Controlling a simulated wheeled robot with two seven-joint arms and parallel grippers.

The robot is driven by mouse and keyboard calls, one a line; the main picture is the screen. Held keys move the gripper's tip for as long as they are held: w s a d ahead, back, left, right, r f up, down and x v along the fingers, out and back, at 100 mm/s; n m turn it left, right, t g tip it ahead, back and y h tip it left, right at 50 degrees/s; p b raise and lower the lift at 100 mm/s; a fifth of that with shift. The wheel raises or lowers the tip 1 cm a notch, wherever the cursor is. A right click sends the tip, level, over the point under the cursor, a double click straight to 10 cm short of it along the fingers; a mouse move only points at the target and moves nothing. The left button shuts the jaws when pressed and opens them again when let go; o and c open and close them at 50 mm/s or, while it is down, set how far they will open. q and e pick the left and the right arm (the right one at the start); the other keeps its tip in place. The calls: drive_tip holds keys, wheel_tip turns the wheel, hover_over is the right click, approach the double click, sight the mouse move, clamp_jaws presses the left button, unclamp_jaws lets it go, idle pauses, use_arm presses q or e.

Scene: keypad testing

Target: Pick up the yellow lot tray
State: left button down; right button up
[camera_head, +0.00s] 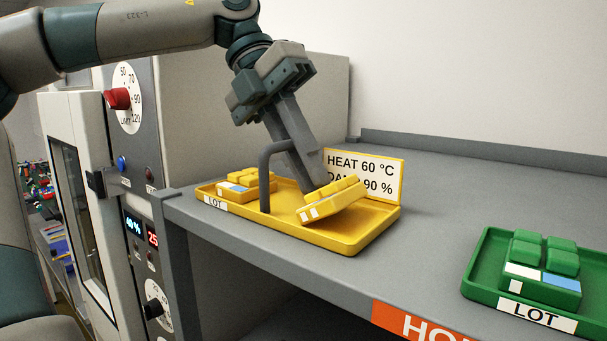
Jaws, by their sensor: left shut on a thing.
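The yellow lot tray (343,243) sits on the grey shelf, near its left end, with a white LOT label on its front. A dark grey hoop handle (265,180) rises from it. My left gripper (308,180) points down into the tray and is shut across the handle's bar; the fingers hide part of the handle. One yellow keypad (238,187) lies flat at the tray's left. Another yellow keypad (332,201) is tilted at the fingertips; whether they touch it I cannot tell. My right gripper is not in view.
A sign (377,176) reading HEAT 60 °C stands behind the tray. A green LOT tray (480,270) with a green keypad is at the right. A test cabinet with a red knob (118,98) stands at the left. The shelf between the trays is clear.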

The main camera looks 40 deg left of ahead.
use_arm(q)
drive_tip(key=shift+a+r+b, duration=0.1)
drive_tip(key=shift+r+b, duration=0.15)
drive_tip(key=shift+b, duration=0.05)
wheel_tip(320, 180, up, 9)
drive_tip(key=b, duration=0.2)
idle(0.3)
idle(0.5)
